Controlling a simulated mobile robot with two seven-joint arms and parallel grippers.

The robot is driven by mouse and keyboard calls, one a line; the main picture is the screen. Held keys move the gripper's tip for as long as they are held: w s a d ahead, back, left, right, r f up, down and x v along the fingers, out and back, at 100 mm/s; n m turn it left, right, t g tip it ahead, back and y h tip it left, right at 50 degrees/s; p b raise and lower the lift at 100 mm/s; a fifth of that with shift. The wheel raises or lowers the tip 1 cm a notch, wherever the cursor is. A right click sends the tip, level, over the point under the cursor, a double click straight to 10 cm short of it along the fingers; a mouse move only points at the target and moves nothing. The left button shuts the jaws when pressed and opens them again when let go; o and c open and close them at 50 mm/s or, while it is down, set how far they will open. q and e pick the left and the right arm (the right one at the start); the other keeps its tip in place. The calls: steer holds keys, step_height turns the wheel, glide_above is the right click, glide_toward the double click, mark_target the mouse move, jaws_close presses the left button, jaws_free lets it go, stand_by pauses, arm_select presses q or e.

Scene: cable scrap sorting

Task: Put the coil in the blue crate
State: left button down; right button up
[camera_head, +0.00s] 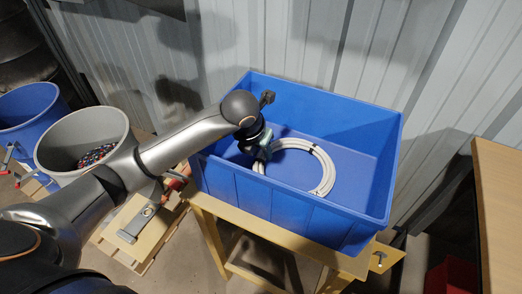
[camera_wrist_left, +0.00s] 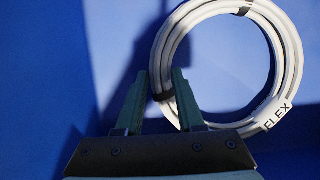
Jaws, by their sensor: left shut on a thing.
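The coil (camera_head: 324,165) is a ring of white cable with dark ties. It is inside the walls of the blue crate (camera_head: 228,187), low near the crate floor; I cannot tell whether it touches the floor. My left gripper (camera_head: 263,156) reaches down into the crate from the left and is shut on the coil's left side. In the left wrist view the gripper (camera_wrist_left: 160,80) has one finger outside the ring and one inside. The coil (camera_wrist_left: 284,70) there shows a white label reading "FLEX". My right gripper is in neither view.
The crate stands on a wooden table (camera_head: 226,212) against a corrugated wall. A grey bin (camera_head: 60,142) with coloured scraps and a blue bin (camera_head: 27,108) stand at the left. A wooden surface (camera_head: 497,200) is at the right edge. The crate's right side is empty.

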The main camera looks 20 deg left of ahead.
arm_select(q)
steer(key=c, duration=0.5)
jaws_free()
steer(key=p+v, duration=0.1)
steer(key=v, duration=1.1)
